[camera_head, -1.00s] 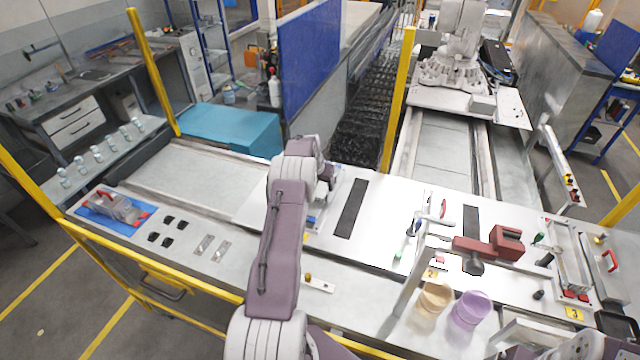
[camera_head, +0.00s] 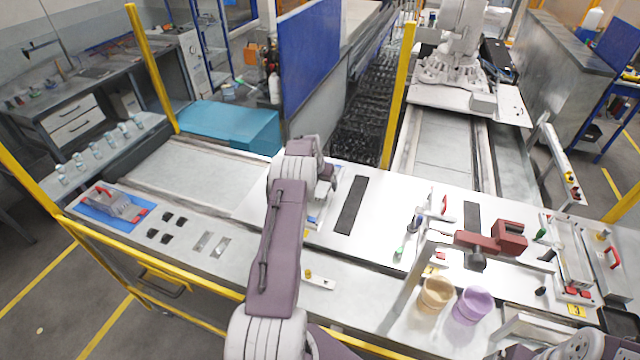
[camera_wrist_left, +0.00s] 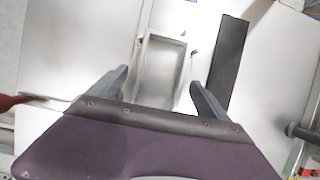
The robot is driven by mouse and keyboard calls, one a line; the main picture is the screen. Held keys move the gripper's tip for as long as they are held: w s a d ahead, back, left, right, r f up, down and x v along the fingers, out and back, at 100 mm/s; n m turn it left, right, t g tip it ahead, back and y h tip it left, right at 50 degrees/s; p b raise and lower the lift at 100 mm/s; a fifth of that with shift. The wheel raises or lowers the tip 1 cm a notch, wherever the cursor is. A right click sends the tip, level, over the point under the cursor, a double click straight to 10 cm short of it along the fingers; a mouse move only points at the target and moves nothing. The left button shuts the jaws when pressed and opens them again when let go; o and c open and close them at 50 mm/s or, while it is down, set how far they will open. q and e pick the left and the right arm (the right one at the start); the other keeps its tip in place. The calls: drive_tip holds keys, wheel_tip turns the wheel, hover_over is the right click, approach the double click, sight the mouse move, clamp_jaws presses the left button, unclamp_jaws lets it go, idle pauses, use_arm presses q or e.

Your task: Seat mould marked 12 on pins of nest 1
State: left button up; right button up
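In the left wrist view a grey metal mould (camera_wrist_left: 163,62), a rectangular block with a raised rim, lies on the pale worktop. No number is readable on it. My left gripper (camera_wrist_left: 160,78) is open, with one dark finger on each side of the mould's near part. Whether either finger touches it I cannot tell. In the head view my left gripper (camera_head: 326,192) is over the middle of the bench, partly hidden behind my forearm, and the mould is mostly hidden there. I cannot make out nest 1 or its pins. My right gripper is not in view.
A black strip (camera_head: 351,205) lies right of the left gripper. Farther right are a dark red tool (camera_head: 508,238), a tan cup (camera_head: 435,293) and a purple cup (camera_head: 471,305). A blue tray (camera_head: 103,209) is at far left. A yellow rail (camera_head: 150,268) runs along the front.

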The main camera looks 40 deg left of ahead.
use_arm(q)
drive_tip(key=shift+f, duration=0.1)
drive_tip(key=shift+s+r+b, duration=0.15)
drive_tip(key=shift+r+b, duration=0.2)
drive_tip(key=shift+r, duration=0.05)
drive_tip(key=b+v, duration=0.2)
drive_tip(key=v, duration=0.6)
drive_tip(key=shift+r+b, duration=0.2)
drive_tip(key=shift+b, duration=0.2)
